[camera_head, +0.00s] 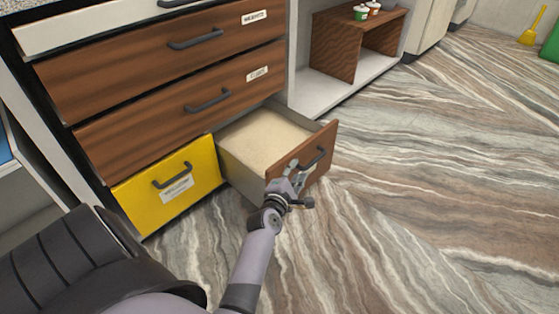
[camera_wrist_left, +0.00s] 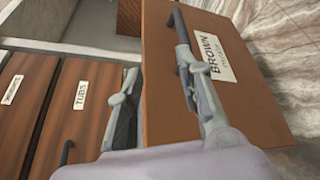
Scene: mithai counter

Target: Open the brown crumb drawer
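The brown crumb drawer, its front (camera_head: 322,166) labelled BROWN in the left wrist view (camera_wrist_left: 262,100), stands pulled well out of the counter at the bottom right. Pale crumbs (camera_head: 262,138) cover its inside. Its dark bar handle (camera_head: 316,160) is on the front. My left gripper (camera_head: 292,176) is at the near end of this front, by the handle. In the left wrist view the fingers (camera_wrist_left: 160,90) are spread apart, one overlapping the handle and the other by the panel's left edge. No grip on the handle shows. My right gripper is out of view.
A yellow drawer (camera_head: 165,200) is shut to the left. Brown drawers (camera_head: 175,105) above are shut. An open shelf (camera_head: 345,85) with small cups stands behind. The marbled floor in front and to the right is clear.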

